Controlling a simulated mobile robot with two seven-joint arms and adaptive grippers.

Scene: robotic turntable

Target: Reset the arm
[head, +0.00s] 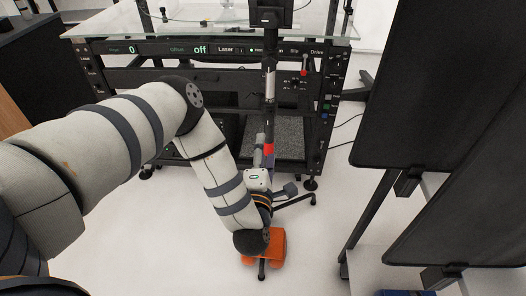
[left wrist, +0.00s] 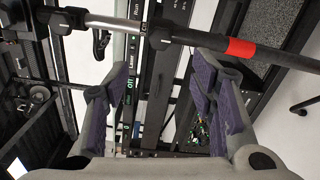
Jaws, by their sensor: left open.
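My left arm (head: 222,180) comes in from the left, bends at the elbow and reaches down toward a dark upright pole. My left gripper (head: 262,158) is low in front of the rack, close to the pole. In the left wrist view, its purple-padded fingers (left wrist: 152,88) are spread wide with nothing between the pads. The pole (head: 269,85) has a red band and crosses the top of the left wrist view (left wrist: 190,37). I cannot tell whether the fingers touch it. My right gripper is in neither view.
A black rack (head: 215,47) carries a control panel reading "0" and "off", under a glass top (head: 215,27). A screen (head: 271,12) sits at the pole's top. An orange object (head: 277,244) lies below my wrist. Dark panels (head: 430,85) stand right. White floor (head: 130,235) is open left.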

